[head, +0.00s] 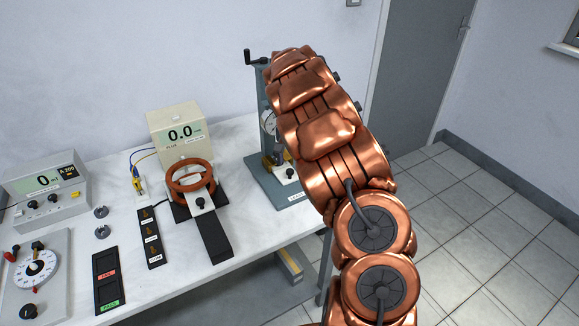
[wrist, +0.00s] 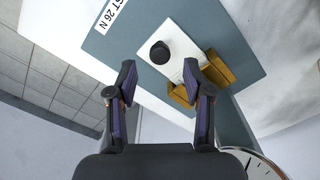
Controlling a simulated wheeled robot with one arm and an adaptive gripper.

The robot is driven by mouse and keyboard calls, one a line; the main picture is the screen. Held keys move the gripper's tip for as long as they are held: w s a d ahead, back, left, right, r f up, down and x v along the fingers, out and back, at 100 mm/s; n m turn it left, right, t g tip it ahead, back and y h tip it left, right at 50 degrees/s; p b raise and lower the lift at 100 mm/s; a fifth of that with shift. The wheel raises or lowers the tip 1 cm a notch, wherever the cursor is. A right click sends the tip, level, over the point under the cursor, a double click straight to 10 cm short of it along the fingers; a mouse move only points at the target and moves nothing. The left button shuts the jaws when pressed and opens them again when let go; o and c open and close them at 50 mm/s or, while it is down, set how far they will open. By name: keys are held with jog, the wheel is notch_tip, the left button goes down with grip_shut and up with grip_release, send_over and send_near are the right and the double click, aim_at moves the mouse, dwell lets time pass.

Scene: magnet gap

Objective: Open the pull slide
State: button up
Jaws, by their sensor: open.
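The pull slide, a white plate (wrist: 178,42) with a round black knob (wrist: 160,52), lies on a grey-blue base plate (wrist: 120,52) in the wrist view. Brass-coloured blocks (wrist: 216,72) sit beside its right side. My gripper (wrist: 159,70) is open and empty, its fingers pointing at the slide. The knob shows in the gap between the fingertips, a little beyond them; I cannot tell the exact distance. In the head view the white slide (head: 286,174) is partly in sight on the grey test stand (head: 262,90), and my copper arm hides my gripper.
A dial gauge (wrist: 250,162) edges into the wrist view. Tiled floor (head: 480,220) is clear at right.

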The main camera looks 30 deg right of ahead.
aim_at(290, 170)
jog(key=shift+f+p, duration=0.35)
jog(key=shift+f, duration=1.45)
jog(key=shift+c, duration=0.2)
grip_shut()
